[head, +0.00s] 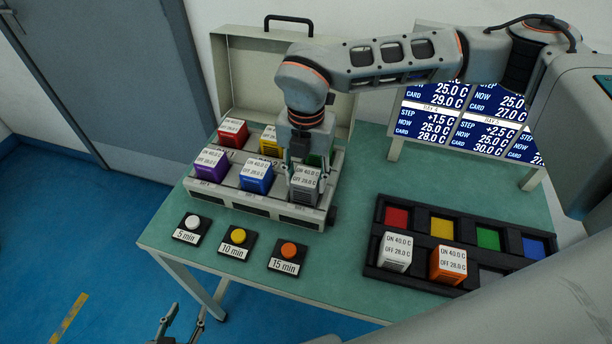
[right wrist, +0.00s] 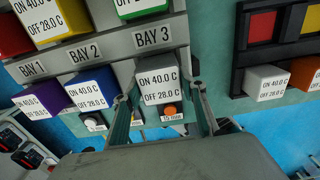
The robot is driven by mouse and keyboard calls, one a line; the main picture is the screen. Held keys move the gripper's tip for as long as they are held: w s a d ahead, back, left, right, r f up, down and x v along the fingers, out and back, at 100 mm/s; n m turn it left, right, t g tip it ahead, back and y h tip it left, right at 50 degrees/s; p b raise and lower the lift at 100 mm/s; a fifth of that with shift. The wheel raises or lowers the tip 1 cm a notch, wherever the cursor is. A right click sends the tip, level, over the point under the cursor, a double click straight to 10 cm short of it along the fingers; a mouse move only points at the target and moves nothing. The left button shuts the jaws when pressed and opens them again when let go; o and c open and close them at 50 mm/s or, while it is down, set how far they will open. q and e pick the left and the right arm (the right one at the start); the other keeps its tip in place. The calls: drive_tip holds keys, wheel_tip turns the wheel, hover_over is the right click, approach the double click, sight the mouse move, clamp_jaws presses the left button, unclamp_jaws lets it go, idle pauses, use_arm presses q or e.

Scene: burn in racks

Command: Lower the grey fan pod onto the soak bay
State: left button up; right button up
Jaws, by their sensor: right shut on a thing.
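The grey fan pod (head: 306,187) is a small box with an "ON 40.0 C / OFF 28.0 C" label. My right gripper (head: 305,173) is shut on it from above, at the right end of the rack's front row. In the right wrist view the pod (right wrist: 160,88) is between the two fingers, below the "BAY 3" label. The soak bay under it is hidden, and I cannot tell whether the pod touches it. The rack (head: 229,198) is light grey. My left gripper (head: 185,322) is low at the bottom edge, off the table, fingers apart and empty.
Red, yellow, green, purple (head: 211,163) and blue (head: 256,177) pods stand in the rack. A black tray (head: 385,264) holds white and orange pods. Three timer buttons (head: 238,237) line the front. Display screens (head: 435,120) and an open case (head: 232,75) stand behind.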

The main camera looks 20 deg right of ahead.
drive_tip(key=shift+f+b, duration=0.45)
drive_tip(key=shift+f, duration=0.05)
idle(0.8)
drive_tip(key=o, duration=1.4)
drive_tip(key=shift+c, duration=0.2)
wheel_tip(320, 180, up, 11)
drive_tip(key=shift+r, duration=0.55)
